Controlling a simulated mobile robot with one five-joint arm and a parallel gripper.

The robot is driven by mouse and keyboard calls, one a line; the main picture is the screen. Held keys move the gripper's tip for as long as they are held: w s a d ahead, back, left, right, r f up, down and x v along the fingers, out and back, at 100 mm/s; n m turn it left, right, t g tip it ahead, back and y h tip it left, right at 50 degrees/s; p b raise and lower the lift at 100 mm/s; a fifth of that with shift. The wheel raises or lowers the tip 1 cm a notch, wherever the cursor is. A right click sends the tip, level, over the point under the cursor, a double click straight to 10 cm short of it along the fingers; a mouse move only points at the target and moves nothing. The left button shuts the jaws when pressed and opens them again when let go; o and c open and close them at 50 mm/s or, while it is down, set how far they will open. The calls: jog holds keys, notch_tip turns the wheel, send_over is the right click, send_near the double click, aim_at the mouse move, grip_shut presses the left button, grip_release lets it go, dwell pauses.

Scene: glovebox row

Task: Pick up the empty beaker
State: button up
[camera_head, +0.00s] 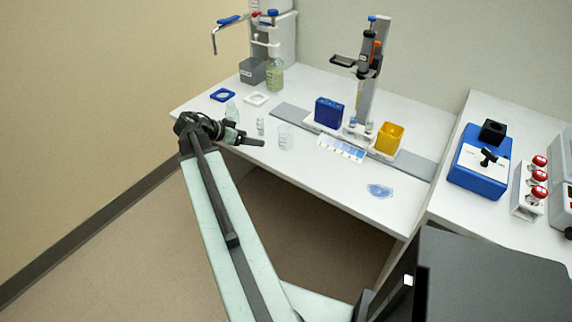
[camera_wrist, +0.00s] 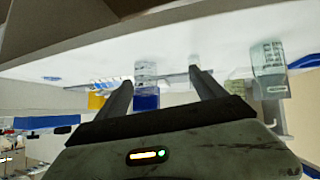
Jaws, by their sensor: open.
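The empty beaker (camera_head: 285,138) is clear glass and stands upright on the white bench, near its front edge. My gripper (camera_head: 259,142) is open and empty, just left of the beaker and apart from it in the head view. In the wrist view, which is upside down, the beaker (camera_wrist: 146,69) shows ahead, between the two fingers of my gripper (camera_wrist: 161,78) and closer to the left one. The dark blue box shows beyond it there.
A small vial (camera_head: 260,126) and a clear bottle (camera_head: 231,110) stand close to my gripper. A blue box (camera_head: 328,112), a tip strip (camera_head: 341,149), a yellow box (camera_head: 388,138) and a pipette stand (camera_head: 365,85) are to the right. A blue puddle-like patch (camera_head: 380,191) lies near the front.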

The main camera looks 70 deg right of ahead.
aim_at(279, 135)
jog(key=s+d+m, duration=0.1)
jog(key=s+d, duration=0.1)
jog(key=s+d+m+g+b, duration=0.1)
jog(key=s+d, duration=0.1)
jog(key=s, duration=0.1)
jog(key=s+d+m+g, duration=0.1)
jog(key=s+d, duration=0.1)
jog(key=s, duration=0.1)
jog(key=shift+f+m+h+b, duration=0.3)
jog(key=shift+f+h, duration=0.05)
jog(key=shift+h, duration=0.05)
jog(key=shift+b+x, duration=0.5)
jog(key=shift+x, duration=0.5)
jog(key=b+x, duration=0.2)
jog(key=x, duration=0.3)
jog(key=shift+d, duration=0.5)
jog(key=c, duration=1.4)
jog(key=shift+r, duration=0.15)
